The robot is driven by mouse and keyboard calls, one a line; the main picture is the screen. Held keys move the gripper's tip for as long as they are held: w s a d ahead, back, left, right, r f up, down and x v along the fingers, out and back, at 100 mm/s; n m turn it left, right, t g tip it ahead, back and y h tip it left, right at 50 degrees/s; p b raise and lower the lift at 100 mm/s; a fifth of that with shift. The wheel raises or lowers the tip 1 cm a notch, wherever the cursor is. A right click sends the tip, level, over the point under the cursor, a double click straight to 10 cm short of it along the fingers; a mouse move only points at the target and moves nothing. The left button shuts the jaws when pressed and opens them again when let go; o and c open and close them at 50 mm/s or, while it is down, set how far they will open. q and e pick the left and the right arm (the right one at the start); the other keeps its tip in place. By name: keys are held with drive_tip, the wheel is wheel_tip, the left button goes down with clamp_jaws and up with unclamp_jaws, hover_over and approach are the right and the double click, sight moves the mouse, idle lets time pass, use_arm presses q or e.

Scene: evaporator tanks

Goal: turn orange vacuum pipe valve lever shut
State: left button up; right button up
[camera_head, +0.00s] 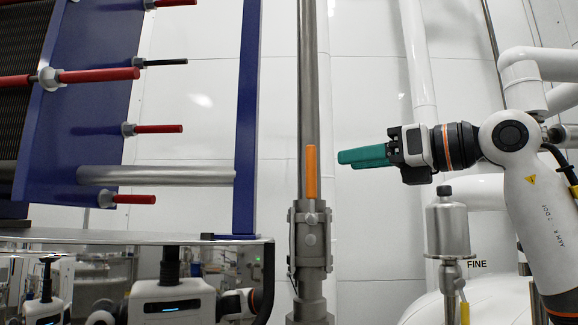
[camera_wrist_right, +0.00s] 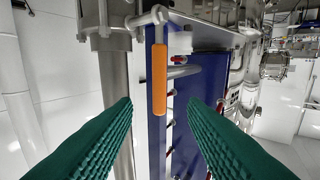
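The orange valve lever (camera_head: 311,172) points straight up from the steel valve body (camera_head: 310,238) on a vertical grey pipe in the head view. In the right wrist view the orange lever (camera_wrist_right: 159,80) appears upper centre, between the two green fingertips in the picture and beyond them. My right gripper (camera_head: 345,157) has green fingers pointing left, at about the height of the lever's upper part. In the head view a small gap separates the fingertips from the lever. The right gripper is open and empty. My left gripper is not in view.
A blue frame (camera_head: 245,120) with red-capped bolts stands on the left, above a shiny steel tank (camera_head: 150,238) that reflects me. A steel canister (camera_head: 447,225) stands below my right gripper. White pipes (camera_head: 418,60) run behind.

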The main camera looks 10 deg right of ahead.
sight(311, 185)
drive_tip(key=p+x, duration=0.5)
drive_tip(key=x, duration=0.6)
drive_tip(key=shift+w, duration=0.1)
clamp_jaws()
